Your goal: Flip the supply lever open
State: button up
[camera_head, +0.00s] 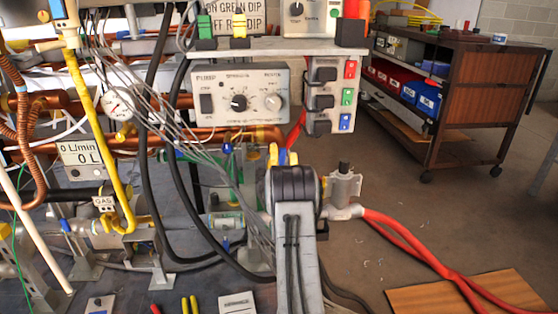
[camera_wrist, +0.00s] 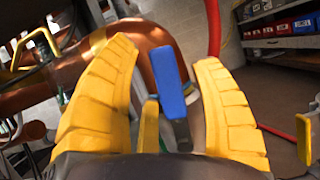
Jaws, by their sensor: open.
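A blue lever handle (camera_wrist: 168,82), which looks like the supply lever, stands roughly upright between my fingers in the wrist view, close to a copper pipe. My gripper (camera_wrist: 168,75) is open, with one yellow finger on each side of the handle. A gap shows on both sides near the tips, so it does not look gripped. A small yellow part (camera_wrist: 149,126) shows just left of the handle's lower end.
A copper pipe (camera_wrist: 115,70) runs close behind my fingers. A red hose (camera_wrist: 213,25) passes behind them. The control box (camera_head: 240,92) and coloured switches (camera_head: 347,96) hang above my gripper. A grey valve fitting (camera_head: 343,188) stands just right. Open floor (camera_head: 420,205) lies further right.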

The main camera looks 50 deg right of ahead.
jog(key=shift+s, duration=0.1)
jog(key=v, duration=1.1)
jog(key=shift+s+a+f, duration=0.15)
jog(key=shift+a+f, duration=0.1)
jog(key=shift+a, duration=0.1)
jog(key=shift+c, duration=0.3)
